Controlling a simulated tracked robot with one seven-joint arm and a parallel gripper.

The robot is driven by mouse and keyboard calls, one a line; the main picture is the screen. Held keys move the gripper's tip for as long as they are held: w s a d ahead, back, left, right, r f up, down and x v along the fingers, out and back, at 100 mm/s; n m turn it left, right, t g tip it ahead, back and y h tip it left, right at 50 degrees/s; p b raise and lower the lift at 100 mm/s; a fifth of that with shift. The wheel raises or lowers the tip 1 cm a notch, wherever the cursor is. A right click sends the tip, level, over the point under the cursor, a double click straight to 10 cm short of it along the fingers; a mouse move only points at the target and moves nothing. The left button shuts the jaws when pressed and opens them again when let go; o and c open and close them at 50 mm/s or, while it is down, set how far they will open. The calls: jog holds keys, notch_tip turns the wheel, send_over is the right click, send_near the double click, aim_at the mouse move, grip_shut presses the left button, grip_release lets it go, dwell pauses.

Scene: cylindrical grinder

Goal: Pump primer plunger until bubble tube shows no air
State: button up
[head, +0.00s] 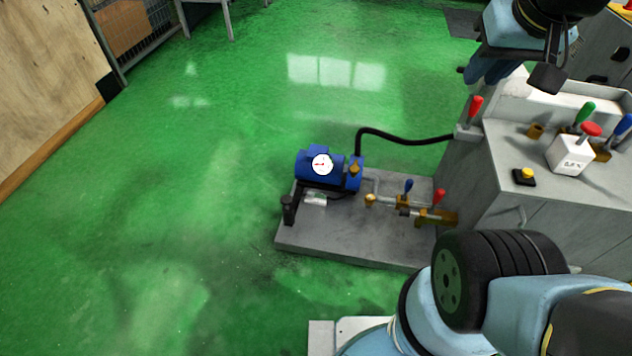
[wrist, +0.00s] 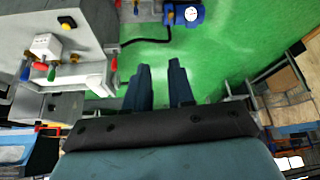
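A blue pump (head: 345,175) with a round white gauge (head: 321,164) sits on a grey base plate (head: 340,236) on the floor. A short black upright part (head: 288,208), possibly the primer plunger, stands at the plate's left edge. A small clear piece (head: 315,199) beside it may be the bubble tube; any air in it is too small to tell. My gripper (head: 488,70) is high at the upper right, well away from the pump. In the wrist view, its two dark blue fingers (wrist: 161,66) are apart with nothing between them. The pump (wrist: 181,14) shows beyond them at the top edge.
Brass valves with a blue handle (head: 408,186) and a red handle (head: 439,196) are right of the pump. A black hose (head: 405,139) runs to the grey machine cabinet (head: 520,228), which carries coloured levers and a yellow button (head: 527,175). Green floor (head: 170,200) is open at left.

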grip_shut()
dwell(1.0)
